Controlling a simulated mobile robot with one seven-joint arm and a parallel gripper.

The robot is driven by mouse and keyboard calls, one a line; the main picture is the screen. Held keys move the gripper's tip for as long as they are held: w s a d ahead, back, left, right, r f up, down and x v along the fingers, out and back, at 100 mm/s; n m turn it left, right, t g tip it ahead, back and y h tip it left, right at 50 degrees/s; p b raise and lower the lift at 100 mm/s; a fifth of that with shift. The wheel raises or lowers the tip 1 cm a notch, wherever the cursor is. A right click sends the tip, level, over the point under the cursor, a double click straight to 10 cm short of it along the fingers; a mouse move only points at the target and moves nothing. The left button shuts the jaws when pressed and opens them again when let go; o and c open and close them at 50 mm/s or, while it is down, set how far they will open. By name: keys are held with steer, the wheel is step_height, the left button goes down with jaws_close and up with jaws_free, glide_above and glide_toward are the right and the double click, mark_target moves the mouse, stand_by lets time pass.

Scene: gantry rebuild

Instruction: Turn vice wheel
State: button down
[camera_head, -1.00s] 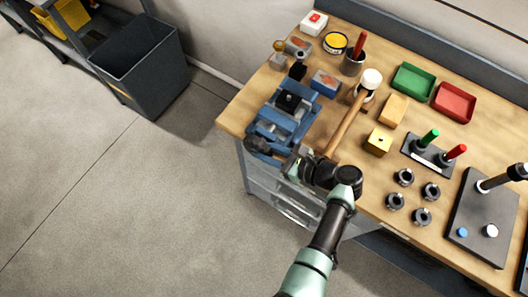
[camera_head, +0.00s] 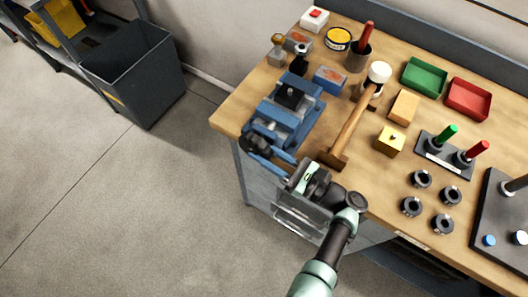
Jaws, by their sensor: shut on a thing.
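The blue vice (camera_head: 303,119) stands at the left front corner of the wooden bench, with a dark block on top. Its dark round wheel (camera_head: 256,143) faces the front edge. My gripper (camera_head: 280,168) is at the front edge, to the lower right of the wheel. Blue bar-like parts show between the wheel and the fingers. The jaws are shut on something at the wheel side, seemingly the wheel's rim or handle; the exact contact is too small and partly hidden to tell.
A wooden-handled mallet (camera_head: 351,126) lies just right of the vice. A yellow block (camera_head: 390,141), several black rings and a green tray (camera_head: 424,76) lie further right. A dark bin (camera_head: 135,75) stands on the floor at left.

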steer(key=shift+r, duration=0.1)
steer(key=c, duration=0.9)
jaws_free()
steer(key=shift+d, duration=0.1)
steer(key=shift+s+d, duration=0.2)
steer(key=shift+d, duration=0.1)
steer(key=shift+b+v, duration=1.75)
steer(key=shift+v, duration=4.3)
